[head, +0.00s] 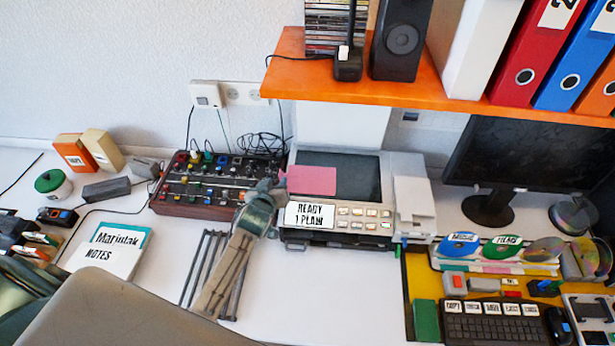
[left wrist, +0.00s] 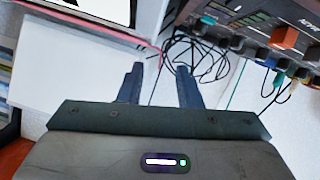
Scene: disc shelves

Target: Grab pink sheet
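The pink sheet (head: 312,180) lies at the left part of the scanner's dark glass, above the "READY 1 PLAIN" label. My left gripper (head: 277,187) is just left of the sheet in the head view, beside the scanner's left edge. My right gripper is in neither view.
The scanner (head: 398,165) has its white lid (head: 340,124) raised behind the glass. A mixer (head: 195,205) with knobs and cables stands left of it. The orange shelf (head: 440,95) hangs above to the right. A wire rack (head: 200,262) lies under my left arm.

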